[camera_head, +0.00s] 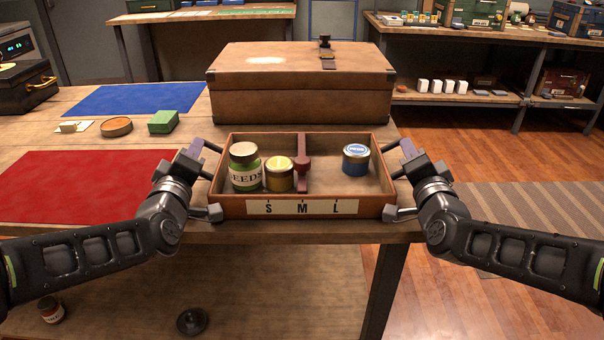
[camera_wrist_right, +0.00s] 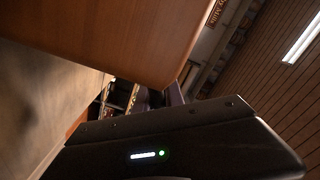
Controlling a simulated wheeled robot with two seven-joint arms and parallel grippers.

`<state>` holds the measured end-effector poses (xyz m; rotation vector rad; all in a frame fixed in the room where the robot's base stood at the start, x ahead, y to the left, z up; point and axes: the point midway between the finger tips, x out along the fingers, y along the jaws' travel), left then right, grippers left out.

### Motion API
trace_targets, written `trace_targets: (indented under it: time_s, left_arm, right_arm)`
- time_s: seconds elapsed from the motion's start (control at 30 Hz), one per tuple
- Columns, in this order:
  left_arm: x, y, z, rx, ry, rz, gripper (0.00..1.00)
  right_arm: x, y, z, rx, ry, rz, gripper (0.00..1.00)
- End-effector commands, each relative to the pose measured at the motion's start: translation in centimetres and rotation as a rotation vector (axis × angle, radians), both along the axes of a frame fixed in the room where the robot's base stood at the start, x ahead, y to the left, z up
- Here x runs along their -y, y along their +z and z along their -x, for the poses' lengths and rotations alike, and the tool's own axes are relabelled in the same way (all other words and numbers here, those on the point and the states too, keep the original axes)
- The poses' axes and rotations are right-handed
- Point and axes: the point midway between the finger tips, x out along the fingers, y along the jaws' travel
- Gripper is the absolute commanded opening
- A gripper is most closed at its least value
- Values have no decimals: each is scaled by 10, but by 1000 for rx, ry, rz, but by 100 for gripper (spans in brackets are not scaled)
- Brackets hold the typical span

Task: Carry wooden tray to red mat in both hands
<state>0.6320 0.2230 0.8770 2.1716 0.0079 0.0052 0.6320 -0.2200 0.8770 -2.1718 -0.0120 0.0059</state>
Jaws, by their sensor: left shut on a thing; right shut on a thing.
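The wooden tray (camera_head: 229,209), marked S M L on its front, is at the front edge of the table in the head view. It holds a green seeds jar (camera_head: 245,170), a yellow tin (camera_head: 279,177), a red divider (camera_head: 302,165) and a blue tin (camera_head: 355,163). My left gripper (camera_head: 208,180) is shut on the tray's left side. My right gripper (camera_head: 398,180) is shut on its right side. The tray wall (camera_wrist_right: 130,35) fills the upper part of the right wrist view. The red mat (camera_head: 90,186) lies flat on the table, left of the tray. I cannot tell whether the tray touches the table.
A large brown case (camera_head: 300,90) stands close behind the tray. A blue mat (camera_head: 134,98), a green box (camera_head: 163,122) and a round orange dish (camera_head: 117,127) lie behind the red mat. The red mat's visible surface is clear.

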Motion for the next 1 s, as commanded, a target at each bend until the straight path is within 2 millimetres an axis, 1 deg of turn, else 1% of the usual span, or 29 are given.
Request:
trace_targets:
  time_s: [0.03, 0.1, 1.0]
  left_arm:
    - [0, 0, 0, -1, 1, 0, 4]
    - [0, 0, 0, -1, 1, 0, 0]
    - [-1, -1, 0, -2, 1, -2, 0]
  right_arm:
    - [0, 0, 0, -1, -1, 0, 5]
    - [0, 0, 0, -1, -1, 0, 0]
    - [1, -1, 0, -1, -1, 2, 0]
